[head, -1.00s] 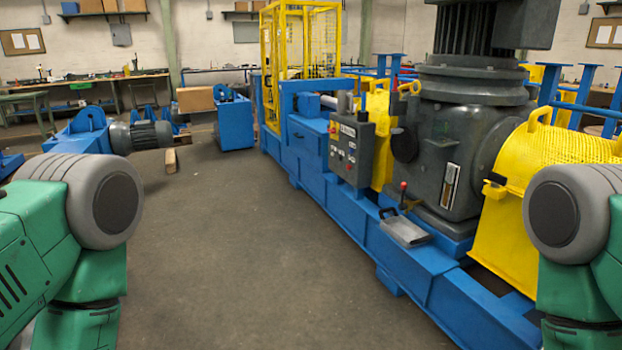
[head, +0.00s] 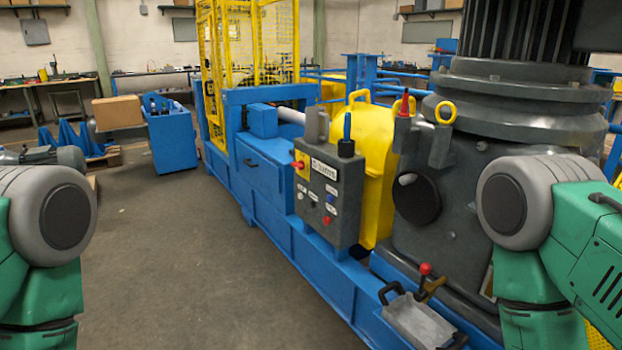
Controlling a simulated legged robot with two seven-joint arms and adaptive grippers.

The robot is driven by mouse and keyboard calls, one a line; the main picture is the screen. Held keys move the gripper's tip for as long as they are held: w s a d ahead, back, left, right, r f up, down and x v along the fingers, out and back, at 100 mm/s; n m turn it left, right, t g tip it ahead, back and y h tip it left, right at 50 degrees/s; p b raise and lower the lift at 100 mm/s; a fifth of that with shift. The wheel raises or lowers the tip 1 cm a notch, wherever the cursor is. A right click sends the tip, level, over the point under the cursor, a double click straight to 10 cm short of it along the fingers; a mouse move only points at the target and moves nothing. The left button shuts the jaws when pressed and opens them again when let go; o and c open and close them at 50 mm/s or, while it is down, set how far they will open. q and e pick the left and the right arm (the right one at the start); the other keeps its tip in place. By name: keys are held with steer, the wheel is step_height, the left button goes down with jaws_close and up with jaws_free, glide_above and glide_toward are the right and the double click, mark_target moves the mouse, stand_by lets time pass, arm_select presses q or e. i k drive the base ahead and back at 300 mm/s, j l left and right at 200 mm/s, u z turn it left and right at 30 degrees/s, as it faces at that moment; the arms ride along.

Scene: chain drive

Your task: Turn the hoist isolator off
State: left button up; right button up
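A dark grey control box (head: 331,193) stands on the blue machine frame in the middle of the head view. Its front carries a label, a red knob on a yellow plate (head: 299,165) at the left edge, and several small buttons below. I cannot read the label, so I cannot tell for sure which control is the hoist isolator. Green and grey links of my two arms show at the left and right edges. Neither of my grippers is in view.
The blue machine frame (head: 258,197) runs along the right, with a yellow cage (head: 250,60) behind. A grey gear housing (head: 440,195), a red-knobbed lever (head: 426,269) and a metal tray (head: 418,320) are near on the right. The floor (head: 180,265) at left is clear.

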mark_target(301, 166)
steer(key=i, duration=0.25)
steer(key=i+j+z, duration=0.1)
steer(key=z, duration=0.35)
steer(key=i+j+z, duration=0.15)
steer(key=z, duration=0.25)
steer(key=i+j+z, duration=0.1)
steer(key=z, duration=0.35)
steer(key=k+j, duration=0.05)
steer(key=j, duration=0.05)
